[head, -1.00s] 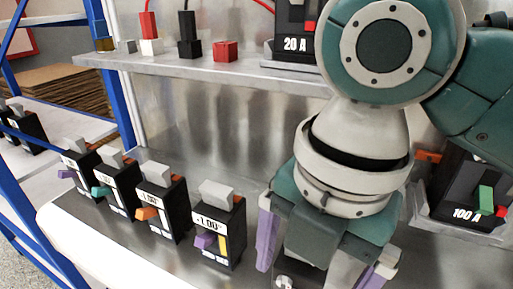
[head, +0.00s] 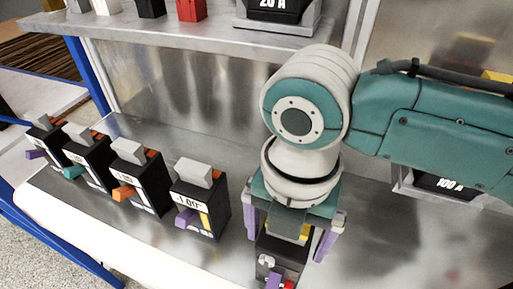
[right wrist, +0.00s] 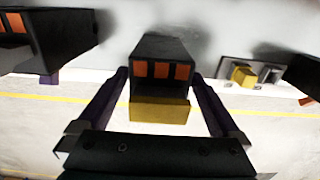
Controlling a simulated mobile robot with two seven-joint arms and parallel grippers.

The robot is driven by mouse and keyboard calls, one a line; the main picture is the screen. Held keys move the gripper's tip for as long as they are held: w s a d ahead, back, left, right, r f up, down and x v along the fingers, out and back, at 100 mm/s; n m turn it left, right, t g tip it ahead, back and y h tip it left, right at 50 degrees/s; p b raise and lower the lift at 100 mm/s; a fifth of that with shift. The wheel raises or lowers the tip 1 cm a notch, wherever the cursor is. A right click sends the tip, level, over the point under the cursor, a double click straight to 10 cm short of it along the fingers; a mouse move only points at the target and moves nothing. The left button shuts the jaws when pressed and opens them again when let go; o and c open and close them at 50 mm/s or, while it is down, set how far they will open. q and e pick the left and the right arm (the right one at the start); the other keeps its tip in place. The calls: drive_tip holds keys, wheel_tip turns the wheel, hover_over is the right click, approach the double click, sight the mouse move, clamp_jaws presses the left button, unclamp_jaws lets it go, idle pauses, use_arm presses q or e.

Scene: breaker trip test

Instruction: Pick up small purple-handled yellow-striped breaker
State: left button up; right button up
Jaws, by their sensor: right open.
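A small black breaker (head: 213,213) with a purple handle, grey toggle and yellow stripe stands upright at the right end of a row on the bench. My right gripper (head: 289,242), with purple fingers, is open and points down to its right. Its fingers are on either side of another black device (head: 268,245) with a yellow block on top and purple and red parts below. In the right wrist view the open fingers flank this device (right wrist: 160,48), its orange terminals and yellow block showing; contact cannot be told. Its front is partly hidden or cut off. My left gripper is out of view.
Breakers with orange (head: 140,180), teal (head: 88,160) and purple (head: 45,140) handles stand left in the row. A shelf (head: 190,40) with a 20 A unit (head: 275,10) is above. A 100 A unit (head: 445,186) is right.

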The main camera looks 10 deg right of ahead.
drive_tip(key=shift+f, duration=0.35)
drive_tip(key=shift+c, duration=0.4)
clamp_jaws()
drive_tip(key=shift+w+r, duration=0.1)
